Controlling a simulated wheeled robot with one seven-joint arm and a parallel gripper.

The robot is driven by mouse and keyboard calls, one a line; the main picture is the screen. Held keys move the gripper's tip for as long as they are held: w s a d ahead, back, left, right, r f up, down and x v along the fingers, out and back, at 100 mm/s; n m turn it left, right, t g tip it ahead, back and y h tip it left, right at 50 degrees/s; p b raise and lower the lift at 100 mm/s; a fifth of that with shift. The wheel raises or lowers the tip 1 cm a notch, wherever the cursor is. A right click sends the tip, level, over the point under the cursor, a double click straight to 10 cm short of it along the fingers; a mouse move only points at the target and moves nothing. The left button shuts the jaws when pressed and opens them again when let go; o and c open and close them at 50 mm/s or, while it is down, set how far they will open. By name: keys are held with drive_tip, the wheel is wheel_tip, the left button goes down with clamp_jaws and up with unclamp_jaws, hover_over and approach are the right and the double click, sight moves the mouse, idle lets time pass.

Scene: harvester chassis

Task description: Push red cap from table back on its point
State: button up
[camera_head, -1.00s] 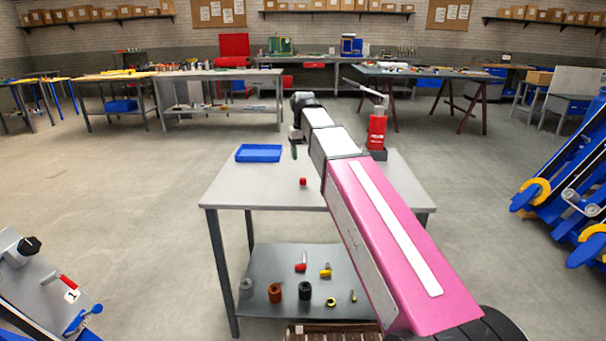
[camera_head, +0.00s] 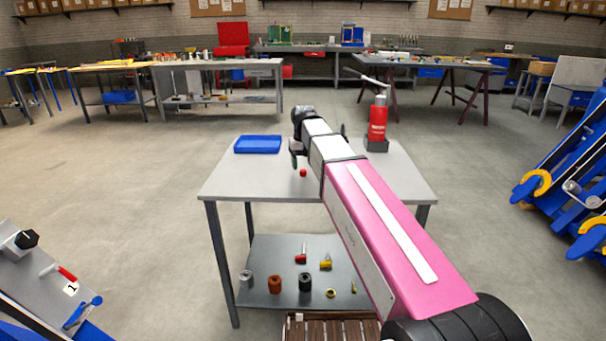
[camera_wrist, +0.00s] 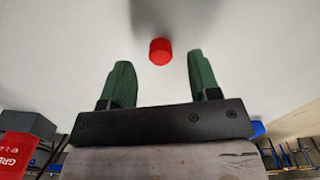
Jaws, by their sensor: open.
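The small red cap (camera_head: 303,173) sits on the grey table top (camera_head: 250,185), near the middle of its front half. In the wrist view the red cap (camera_wrist: 160,51) shows as a small faceted piece just beyond the fingertips, in line with the gap between them. My gripper (camera_head: 296,156) is over the table, close to the cap in the head view. In the wrist view my gripper (camera_wrist: 160,75) is open, with its two green fingers apart and nothing between them. The cap's point is not identifiable in these frames.
A blue tray (camera_head: 258,144) lies at the table's back left. A red jack (camera_head: 377,125) stands at its back right. Several small parts lie on the lower shelf (camera_head: 262,255). A control panel (camera_head: 45,275) with a red-handled lever is at lower left. Blue machinery (camera_head: 565,185) stands at right.

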sight(303, 173)
drive_tip(key=shift+f, duration=1.5)
drive_tip(key=c, duration=1)
drive_tip(key=shift+r, duration=0.15)
